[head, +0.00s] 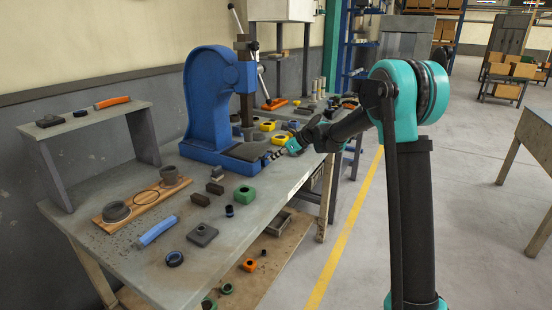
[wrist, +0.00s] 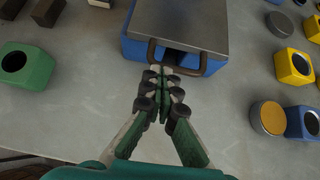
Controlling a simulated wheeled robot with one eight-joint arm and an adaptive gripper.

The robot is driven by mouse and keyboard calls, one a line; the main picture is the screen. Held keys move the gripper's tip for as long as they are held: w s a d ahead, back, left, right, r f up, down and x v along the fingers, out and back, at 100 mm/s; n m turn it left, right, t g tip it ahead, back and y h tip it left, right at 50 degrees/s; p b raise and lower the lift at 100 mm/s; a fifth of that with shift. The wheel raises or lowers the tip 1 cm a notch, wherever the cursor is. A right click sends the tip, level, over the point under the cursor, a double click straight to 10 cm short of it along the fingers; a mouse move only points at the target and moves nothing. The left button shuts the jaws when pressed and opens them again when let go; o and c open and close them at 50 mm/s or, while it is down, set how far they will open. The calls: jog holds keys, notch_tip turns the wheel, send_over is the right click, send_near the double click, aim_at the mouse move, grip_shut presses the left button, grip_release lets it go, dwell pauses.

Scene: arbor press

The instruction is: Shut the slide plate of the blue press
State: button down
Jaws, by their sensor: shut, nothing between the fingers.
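The blue press (head: 208,100) stands on the workbench, with a dark ram column above its base. Its grey slide plate (head: 248,152) lies on the blue base. In the wrist view the slide plate (wrist: 180,20) fills the top middle, and blue base shows below its near edge. A brown loop handle (wrist: 204,67) is at that near edge. My gripper (wrist: 163,75) is shut and empty, its tips at the left part of the handle; whether they touch it I cannot tell. In the head view my gripper (head: 269,156) is at the front of the plate.
A green block (head: 244,194) and dark blocks (head: 214,188) sit on the bench left of my gripper. In the wrist view yellow blocks (wrist: 293,66), a round tin (wrist: 268,117) and a blue block (wrist: 303,123) lie to the right. Bare bench lies around my fingers.

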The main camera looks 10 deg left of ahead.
jog(key=shift+d+f, duration=0.1)
jog(key=shift+d, duration=0.1)
jog(key=d, duration=0.1)
jog(key=s+d, duration=0.1)
jog(key=d, duration=0.2)
jog(key=shift+s+d, duration=0.15)
jog(key=shift+s, duration=0.1)
jog(key=v, duration=0.8)
jog(key=s+d+f+n+h, duration=0.3)
jog(key=s+d+f+n, duration=0.3)
jog(key=s, duration=0.6)
jog(key=s+d+f+n+h, duration=0.3)
jog(key=s+d+f+n, duration=0.3)
jog(key=s+d, duration=0.5)
jog(key=s+d+f+n+t+h, duration=0.1)
jog(key=s+d+f+n+h, duration=0.2)
jog(key=s, duration=1.1)
jog(key=d+f+n, duration=0.3)
jog(key=d+n, duration=0.3)
jog(key=shift+d+n, duration=0.15)
jog(key=shift+n, duration=0.25)
